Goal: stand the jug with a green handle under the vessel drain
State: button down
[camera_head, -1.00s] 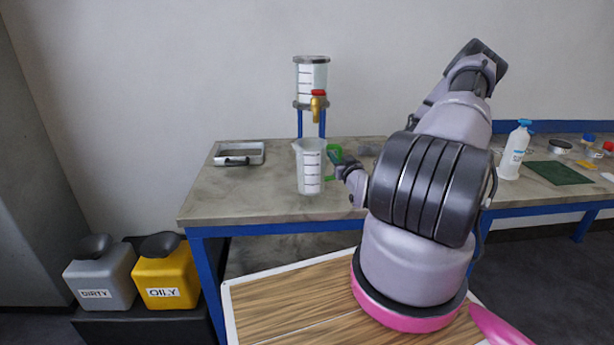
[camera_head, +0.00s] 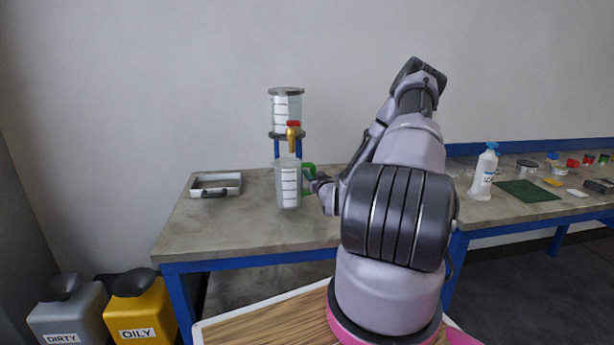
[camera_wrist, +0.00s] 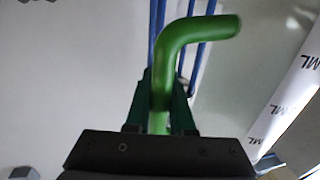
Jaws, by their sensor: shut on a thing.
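The jug (camera_head: 287,186) is clear with dark level marks and looks upright in the head view, in front of the vessel stand. Its green handle (camera_head: 308,172) is on its right side. My gripper (camera_head: 315,181) is shut on the handle; in the wrist view the jaws (camera_wrist: 161,103) close around the green handle (camera_wrist: 185,35). The vessel (camera_head: 286,108) stands on a blue-legged stand (camera_head: 277,149), with a brass drain tap (camera_head: 292,139) with a red top. The jug's rim appears just below the tap. I cannot tell whether the jug touches the bench.
A metal tray (camera_head: 215,186) lies left on the bench (camera_head: 230,232). A white bottle (camera_head: 484,172), a green mat (camera_head: 527,191) and several small items are at the right. DIRTY (camera_head: 66,315) and OILY (camera_head: 142,312) canisters stand at lower left. Bench around the tray is clear.

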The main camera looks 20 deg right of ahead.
jog(key=w, duration=0.1)
jog(key=w+f, duration=0.1)
jog(key=w, duration=0.1)
jog(key=shift+w+d+f, duration=0.1)
jog(key=shift+d+f, duration=0.05)
jog(key=shift+f, duration=0.1)
jog(key=c, duration=0.8)
grip_release()
jog(key=shift+f, duration=0.1)
